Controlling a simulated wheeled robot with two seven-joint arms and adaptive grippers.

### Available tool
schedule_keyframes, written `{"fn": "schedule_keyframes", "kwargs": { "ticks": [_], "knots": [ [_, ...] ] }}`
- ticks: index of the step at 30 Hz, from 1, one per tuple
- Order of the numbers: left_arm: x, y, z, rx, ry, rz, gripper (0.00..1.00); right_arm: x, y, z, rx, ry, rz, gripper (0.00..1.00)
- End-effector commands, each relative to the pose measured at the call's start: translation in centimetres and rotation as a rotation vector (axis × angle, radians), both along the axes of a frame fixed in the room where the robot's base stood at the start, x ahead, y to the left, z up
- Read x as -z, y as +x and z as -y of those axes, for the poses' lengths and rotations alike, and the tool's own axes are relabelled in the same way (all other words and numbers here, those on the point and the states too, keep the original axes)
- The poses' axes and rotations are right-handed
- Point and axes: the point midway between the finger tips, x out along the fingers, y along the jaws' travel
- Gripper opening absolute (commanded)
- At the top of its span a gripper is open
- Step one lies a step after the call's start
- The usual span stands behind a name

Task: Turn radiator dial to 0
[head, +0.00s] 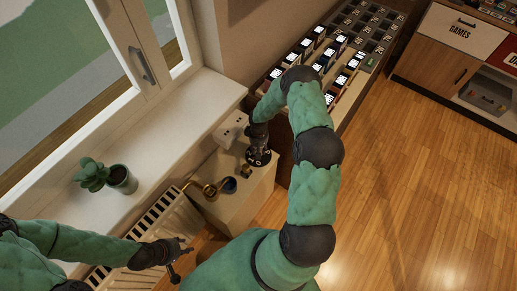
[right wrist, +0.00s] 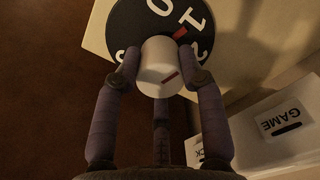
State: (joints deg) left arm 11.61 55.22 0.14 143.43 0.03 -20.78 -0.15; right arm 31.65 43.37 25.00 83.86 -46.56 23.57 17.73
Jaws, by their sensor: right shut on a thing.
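The radiator dial shows in the right wrist view as a black disc (right wrist: 143,22) with white numerals, 0 at the top and 1 to its right. A white knob (right wrist: 160,72) with a red mark stands out from the disc. Another red mark is on the disc near the 1. My right gripper (right wrist: 160,58) is shut around the knob, with fingers on both sides. In the head view the dial (head: 259,157) is partly hidden by my right gripper (head: 258,142). My left gripper (head: 179,255) is open and empty near the radiator (head: 150,232), away from the dial.
A potted plant (head: 120,178) stands on the white windowsill (head: 165,130). A brass pipe fitting (head: 208,189) is left of the dial. A shelf with game cases (head: 325,60) stands behind my right arm. The wooden floor (head: 420,190) at the right is clear.

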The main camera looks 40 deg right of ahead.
Motion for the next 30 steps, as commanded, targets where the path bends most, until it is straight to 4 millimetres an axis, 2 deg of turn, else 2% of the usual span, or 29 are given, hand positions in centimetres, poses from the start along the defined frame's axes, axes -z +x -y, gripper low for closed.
{"fn": "schedule_keyframes", "kwargs": {
  "ticks": [1,18,30],
  "knots": [
    [0.08,0.01,-0.01,0.0,0.0,0.0,0.4,0.49,-0.74,-0.59,-0.048,0.009,-0.018,0.08],
    [-0.09,0.0,0.0,0.0,0.0,0.0,0.4,0.48,-0.89,-0.39,-0.568,0.013,-0.019,0.08],
    [-0.3,0.0,0.0,0.0,0.0,0.0,0.4,0.52,-0.93,-0.27,-0.787,0.014,-0.019,0.08]
  ]
}}
